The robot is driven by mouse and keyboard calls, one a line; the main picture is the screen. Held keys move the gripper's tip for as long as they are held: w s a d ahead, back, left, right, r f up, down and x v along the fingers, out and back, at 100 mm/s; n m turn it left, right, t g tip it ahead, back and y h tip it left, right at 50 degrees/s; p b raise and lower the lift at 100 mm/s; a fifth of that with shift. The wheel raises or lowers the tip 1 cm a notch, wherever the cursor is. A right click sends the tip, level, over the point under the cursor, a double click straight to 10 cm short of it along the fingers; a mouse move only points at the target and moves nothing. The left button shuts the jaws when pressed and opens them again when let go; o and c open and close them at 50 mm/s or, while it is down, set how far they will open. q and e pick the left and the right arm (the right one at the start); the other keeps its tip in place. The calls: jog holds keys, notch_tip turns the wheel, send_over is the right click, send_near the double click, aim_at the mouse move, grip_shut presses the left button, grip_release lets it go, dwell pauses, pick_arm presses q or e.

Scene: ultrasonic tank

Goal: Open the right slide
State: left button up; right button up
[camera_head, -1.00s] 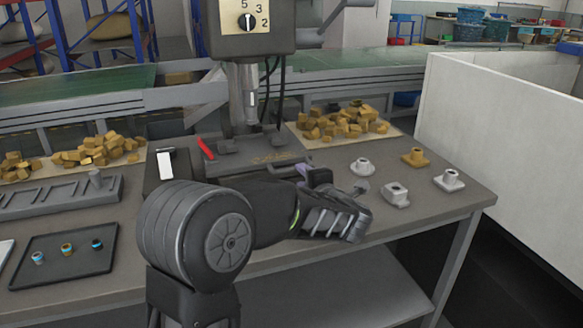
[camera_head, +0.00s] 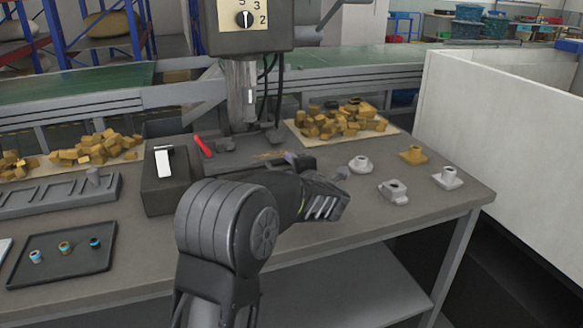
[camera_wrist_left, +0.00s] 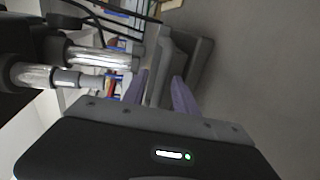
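A drill press (camera_head: 245,85) stands at the back of the workbench, with a grey base plate (camera_head: 215,162) under its spindle. I cannot tell for sure which part is the right slide. My left gripper (camera_head: 290,158) is at the front right of this plate, and its own body hides part of it. In the left wrist view its two purple fingers (camera_wrist_left: 159,76) are apart, with a grey raised part (camera_wrist_left: 180,45) between and beyond their tips. I cannot tell whether they touch it. My right gripper is not in view.
A black box with a white switch (camera_head: 163,162) stands left of the plate. Several small flanged parts (camera_head: 393,191) stand on the right of the bench (camera_head: 430,215). A red-handled tool (camera_head: 203,146) lies behind. A dark tray (camera_head: 62,255) is at the left.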

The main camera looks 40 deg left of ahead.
pick_arm(q)
grip_shut()
dwell(1.4)
